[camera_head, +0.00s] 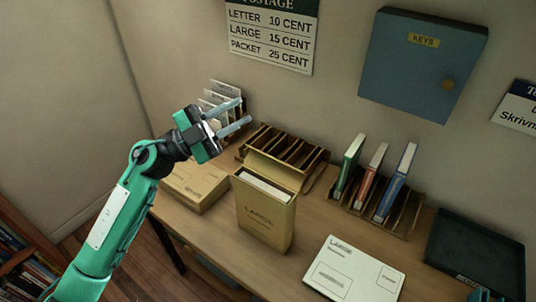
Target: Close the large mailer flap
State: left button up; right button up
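The large mailer (264,214) is a tan box marked LARGE, standing upright near the middle of the desk. Its flap (272,168) is open and stands up at the back edge of the mouth. A white item (264,187) shows inside the mouth. My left gripper (245,110) is above and behind the mailer, a little to its left, with its two fingers apart and nothing between them. It appears clear of the flap. At the bottom right edge a small teal and grey part (481,294) shows, which seems to be my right gripper; its fingers cannot be made out.
A flat brown box (195,187) lies left of the mailer. An empty slotted wooden rack (313,158) stands behind it. Upright books (395,182) stand in a rack to the right. A white LARGE envelope (354,272) lies in front. A dark tray (474,255) is at far right.

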pick_arm(q)
notch_tip(320, 180, down, 3)
jog(key=m+g+y, duration=0.4)
jog(key=g+y, duration=0.1)
jog(key=g, duration=0.1)
jog(key=y+p, duration=0.4)
jog(key=y, duration=0.1)
send_over(268, 169)
jog(key=a, duration=0.1)
jog(key=shift+n+g, duration=0.3)
notch_tip(268, 169, down, 9)
jog(key=shift+r, duration=0.15)
jog(key=shift+d+f, duration=0.45)
jog(key=shift+d, duration=0.05)
grip_shut()
